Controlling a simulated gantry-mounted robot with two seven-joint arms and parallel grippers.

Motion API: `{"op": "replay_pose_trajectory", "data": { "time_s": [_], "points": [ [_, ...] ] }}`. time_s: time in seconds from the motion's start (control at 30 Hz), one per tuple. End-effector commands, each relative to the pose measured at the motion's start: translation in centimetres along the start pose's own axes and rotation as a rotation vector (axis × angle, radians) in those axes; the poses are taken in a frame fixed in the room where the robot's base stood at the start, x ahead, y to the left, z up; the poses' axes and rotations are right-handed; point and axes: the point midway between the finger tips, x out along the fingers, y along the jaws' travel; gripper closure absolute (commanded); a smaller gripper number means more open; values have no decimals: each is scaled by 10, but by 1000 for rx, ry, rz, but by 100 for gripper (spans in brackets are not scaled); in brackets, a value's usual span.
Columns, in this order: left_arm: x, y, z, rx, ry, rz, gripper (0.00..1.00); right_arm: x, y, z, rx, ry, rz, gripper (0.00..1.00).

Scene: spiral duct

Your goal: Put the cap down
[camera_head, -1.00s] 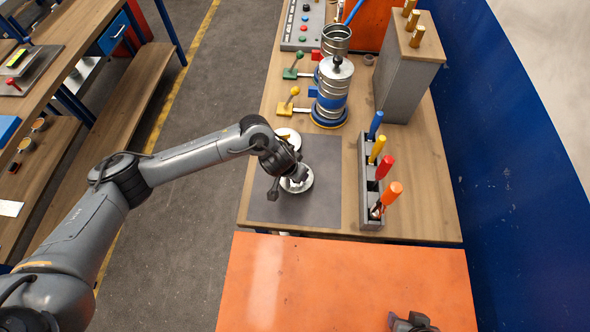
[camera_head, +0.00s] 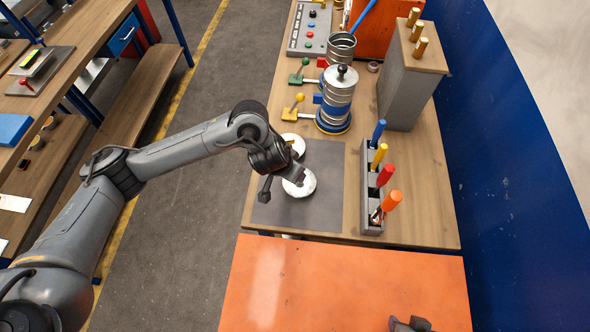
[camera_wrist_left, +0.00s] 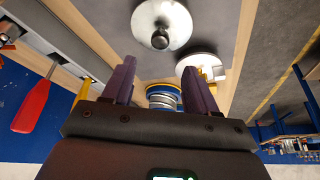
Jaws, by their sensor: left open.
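The cap, a shiny pale disc with a small dark knob, lies on the dark grey mat (camera_head: 325,205) in the head view (camera_head: 303,189). In the left wrist view the cap (camera_wrist_left: 175,18) is at the top, its knob facing me, beyond the fingertips. My left gripper (camera_wrist_left: 158,78) is open, with nothing between its purple fingers. In the head view it is just above and left of the cap, partly covering it. A second pale disc (camera_head: 292,138) lies behind it; it also shows in the wrist view (camera_wrist_left: 190,65). My right gripper (camera_head: 410,325) is cut off at the bottom edge.
A ringed duct stack (camera_head: 337,100) on a blue base stands behind the mat, beside yellow (camera_head: 295,110) and green levers. A grey rack (camera_head: 371,205) with coloured handles borders the mat's right side. A tall grey box (camera_head: 405,90) stands at the back right.

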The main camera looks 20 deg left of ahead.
Motion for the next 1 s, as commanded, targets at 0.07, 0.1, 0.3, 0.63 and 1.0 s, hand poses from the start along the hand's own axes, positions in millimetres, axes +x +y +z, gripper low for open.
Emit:
{"op": "replay_pose_trajectory", "data": {
  "time_s": [0.07,0.1,0.3,0.63,1.0],
  "points": [
    [-13,0,-2,1,1,-1,42,-8,0,-3,2,0,-1,57],
    [-17,0,-2,1,2,0,42,-10,0,-3,2,0,-1,57],
    [-23,4,0,8,5,8,42,-13,0,-5,2,1,-1,57],
    [-17,108,14,177,183,199,42,-13,1,-4,-1,1,1,57],
    [-54,137,46,126,379,159,42,-13,2,-4,-8,0,6,57]
  ]
}}
